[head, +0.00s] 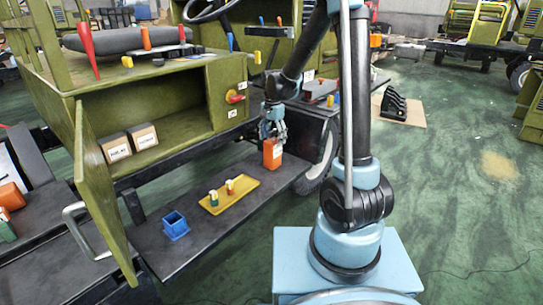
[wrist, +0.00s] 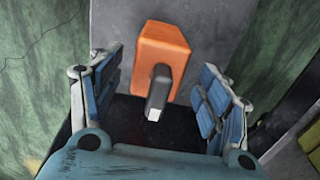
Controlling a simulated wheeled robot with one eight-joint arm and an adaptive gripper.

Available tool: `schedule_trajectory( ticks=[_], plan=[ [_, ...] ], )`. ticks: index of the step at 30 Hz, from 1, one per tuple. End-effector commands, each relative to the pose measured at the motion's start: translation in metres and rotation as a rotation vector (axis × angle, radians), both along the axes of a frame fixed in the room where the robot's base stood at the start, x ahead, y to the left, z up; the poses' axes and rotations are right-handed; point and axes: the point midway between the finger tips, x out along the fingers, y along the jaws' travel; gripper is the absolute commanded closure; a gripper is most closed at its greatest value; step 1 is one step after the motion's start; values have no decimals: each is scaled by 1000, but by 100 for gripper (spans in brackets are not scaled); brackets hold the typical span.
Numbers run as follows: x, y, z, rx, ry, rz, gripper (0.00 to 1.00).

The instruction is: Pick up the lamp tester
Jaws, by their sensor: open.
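An orange box-like item with a grey and black stub, which I take to be the lamp tester (head: 272,155), stands on the dark running board at its far right end. My gripper (head: 273,130) is directly above it, pointing down. In the wrist view the orange item (wrist: 162,45) lies between my two spread blue fingers (wrist: 160,65), with clear gaps on both sides. The stub points toward my palm. My gripper is open and holds nothing.
The running board (head: 190,245) also bears a yellow tray (head: 243,188) with two small items and a blue open box (head: 175,226). An open green cabinet (head: 185,95) with two brown boxes stands behind. A wheel (head: 328,155) is just right of the orange item.

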Motion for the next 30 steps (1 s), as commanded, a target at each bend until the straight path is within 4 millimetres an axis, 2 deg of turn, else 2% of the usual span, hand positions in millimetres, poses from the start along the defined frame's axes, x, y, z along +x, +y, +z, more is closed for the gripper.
schedule_trajectory(
  ticks=[3, 7, 17, 20, 24, 27, 30],
  plan=[
    [0, -1, -17, 0, 0, 0, 30],
    [0, -1, -29, 0, 0, 0, 30],
    [0, -1, -35, 0, 0, 0, 30],
    [0, -1, -35, 0, 0, 0, 48],
    [0, -1, -34, 0, 0, 0, 80],
    [0, -1, -34, 0, 0, 1, 100],
    [0, -1, -34, 0, 0, 1, 100]
  ],
)
